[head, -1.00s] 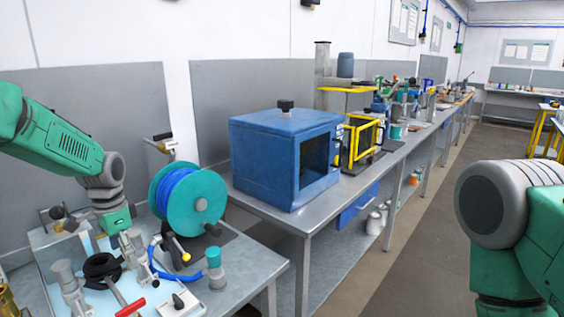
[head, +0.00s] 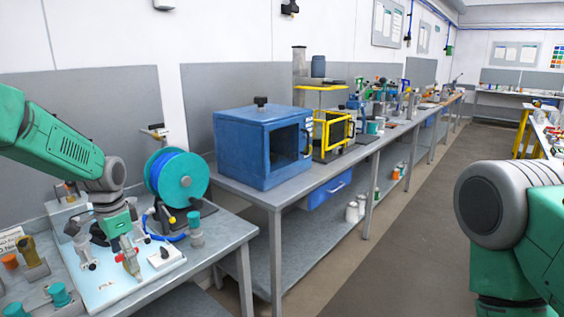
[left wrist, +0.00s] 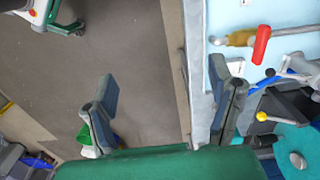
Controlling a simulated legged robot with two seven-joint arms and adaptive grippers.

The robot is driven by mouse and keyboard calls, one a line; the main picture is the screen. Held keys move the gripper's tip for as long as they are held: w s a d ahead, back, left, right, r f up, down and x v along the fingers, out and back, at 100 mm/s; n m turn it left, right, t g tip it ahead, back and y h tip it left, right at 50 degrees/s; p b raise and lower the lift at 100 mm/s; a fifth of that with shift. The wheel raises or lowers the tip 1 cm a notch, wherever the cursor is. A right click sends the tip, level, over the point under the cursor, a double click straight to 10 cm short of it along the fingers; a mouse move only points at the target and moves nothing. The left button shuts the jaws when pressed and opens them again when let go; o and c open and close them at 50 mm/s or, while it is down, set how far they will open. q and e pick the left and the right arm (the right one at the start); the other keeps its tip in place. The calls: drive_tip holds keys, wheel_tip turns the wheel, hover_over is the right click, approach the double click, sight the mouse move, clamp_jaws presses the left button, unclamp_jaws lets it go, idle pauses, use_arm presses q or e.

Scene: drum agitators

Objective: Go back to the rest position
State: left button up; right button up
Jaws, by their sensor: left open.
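My left gripper (head: 107,252) hangs at the end of the green left arm, above the white board on the near bench. Its jaws are open. In the left wrist view the two fingers (left wrist: 168,112) stand wide apart, and I see nothing held between them. Grey floor and the bench edge show behind them. A red-handled brass fitting (left wrist: 261,45) lies to the right of the fingers in that view. My green and grey right arm shows at the right of the head view; its gripper is out of the frame.
The near bench (head: 205,262) carries a white board (head: 100,296), a teal reel with blue hose (head: 178,177) and several small fittings at the left. A blue box (head: 262,146) and a yellow frame (head: 334,133) stand on the long bench. The aisle floor (head: 400,240) is clear.

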use_arm(q)
drive_tip(key=s+d+f+n+b, duration=0.1)
drive_tip(key=s+d+f+b, duration=0.1)
drive_tip(key=s+f, duration=0.45)
drive_tip(key=s+d+f+n+b, duration=0.1)
drive_tip(key=s+d+f+b, duration=0.15)
drive_tip(key=f, duration=0.75)
drive_tip(key=s+d+f+n+b, duration=0.1)
drive_tip(key=s+f, duration=0.5)
drive_tip(key=f, duration=0.2)
drive_tip(key=s+d+f+n+b, duration=0.1)
drive_tip(key=s+f, duration=0.3)
drive_tip(key=s, duration=0.8)
drive_tip(key=s+d+f+n+b, duration=0.1)
drive_tip(key=s+f+n+b, duration=0.2)
drive_tip(key=s, duration=0.9)
wheel_tip(320, 180, down, 2)
drive_tip(key=shift+d+t+b, duration=0.3)
drive_tip(key=shift+d+b, duration=0.05)
drive_tip(key=shift+b, duration=0.3)
use_arm(e)
wheel_tip(320, 180, down, 11)
drive_tip(key=shift+w+a, duration=0.15)
drive_tip(key=shift+a, duration=0.05)
use_arm(q)
drive_tip(key=shift+a, duration=0.15)
use_arm(e)
drive_tip(key=shift+a, duration=0.1)
